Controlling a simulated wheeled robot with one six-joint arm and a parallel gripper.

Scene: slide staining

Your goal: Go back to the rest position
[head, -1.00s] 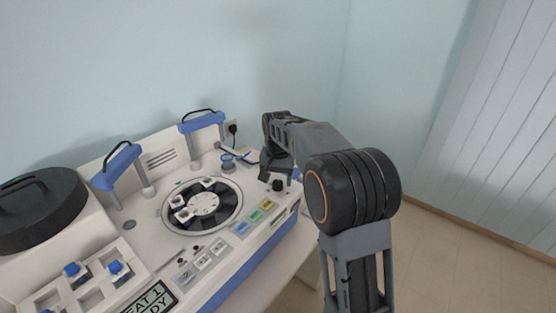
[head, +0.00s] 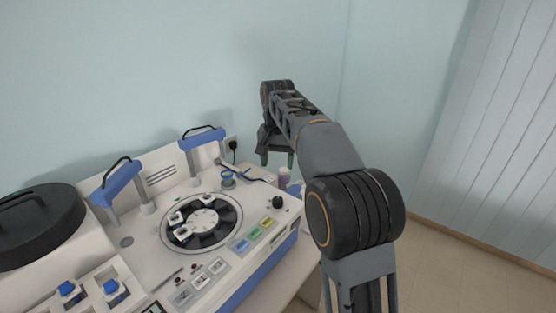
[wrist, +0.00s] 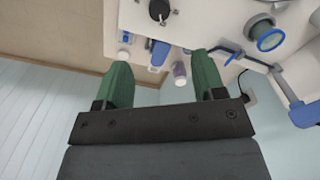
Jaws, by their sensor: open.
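My gripper (head: 277,160) hangs in the air above the far right corner of the white and blue staining machine (head: 140,258), near the wall. In the wrist view my gripper (wrist: 162,80) shows two green fingers spread wide apart with nothing held between them. A small bottle with a purple label (wrist: 179,72) appears beyond the fingers, apart from them. The same bottle (head: 284,178) stands at the machine's right end in the head view.
The machine carries a round carousel (head: 203,222), a black knob (head: 277,202), coloured buttons (head: 254,232) and two blue-topped arms (head: 203,137). A black lidded drum (head: 38,225) is at left. A wall is close behind; the floor at right is clear.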

